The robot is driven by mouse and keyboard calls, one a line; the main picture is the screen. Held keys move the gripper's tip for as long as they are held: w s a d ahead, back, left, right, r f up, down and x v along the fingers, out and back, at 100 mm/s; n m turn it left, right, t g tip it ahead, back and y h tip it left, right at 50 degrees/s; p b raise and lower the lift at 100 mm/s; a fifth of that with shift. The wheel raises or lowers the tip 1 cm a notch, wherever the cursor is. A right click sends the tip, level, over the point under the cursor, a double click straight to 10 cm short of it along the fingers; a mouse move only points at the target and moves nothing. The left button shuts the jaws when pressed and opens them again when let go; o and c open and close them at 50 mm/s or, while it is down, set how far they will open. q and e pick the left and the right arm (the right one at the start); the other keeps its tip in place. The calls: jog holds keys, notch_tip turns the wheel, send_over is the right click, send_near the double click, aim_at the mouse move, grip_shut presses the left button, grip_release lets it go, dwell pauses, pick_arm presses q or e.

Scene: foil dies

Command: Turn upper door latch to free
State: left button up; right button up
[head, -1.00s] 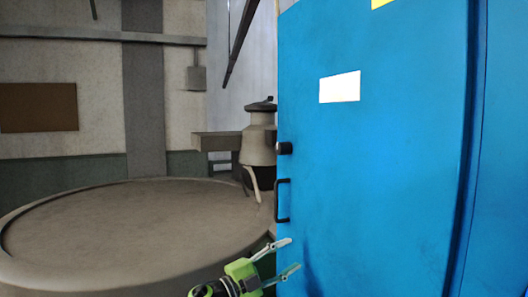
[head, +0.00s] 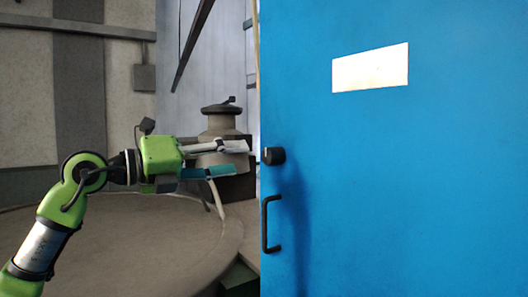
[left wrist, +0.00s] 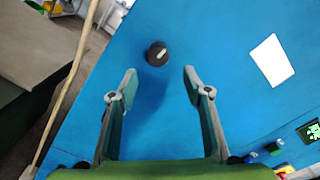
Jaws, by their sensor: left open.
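A blue cabinet door (head: 400,190) fills the right of the head view and appears shut. A round black latch knob (head: 273,155) sits near its left edge, above a black bar handle (head: 266,224). In the left wrist view the latch (left wrist: 157,54) has a pale mark across its face, tilted from upright. My left gripper (head: 243,157) is open and empty, just left of the latch in the head view. In the left wrist view its two fingers (left wrist: 159,76) point at the door, with the latch beyond and between the tips, not touched. My right gripper does not show.
A white label (head: 370,68) is on the door. A wide round grey platform (head: 110,250) and a grey machine part (head: 220,120) stand left of the door. Small coloured items (left wrist: 272,147) lie at the lower right of the wrist view.

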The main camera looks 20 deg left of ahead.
aim_at(266, 156)
pick_arm(q)
jog(key=p+x, duration=0.2)
jog(key=x, duration=0.6)
jog(key=shift+w, duration=0.2)
jog(key=shift+w+d+f+p, duration=0.1)
jog(key=shift+w+d+p, duration=0.3)
jog(key=shift+w, duration=0.1)
jog(key=shift+a, duration=0.1)
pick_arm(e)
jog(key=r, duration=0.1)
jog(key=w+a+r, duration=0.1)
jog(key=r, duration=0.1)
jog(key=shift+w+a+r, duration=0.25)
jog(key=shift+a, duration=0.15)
pick_arm(q)
jog(key=c, duration=0.9)
jog(key=shift+c, duration=1.1)
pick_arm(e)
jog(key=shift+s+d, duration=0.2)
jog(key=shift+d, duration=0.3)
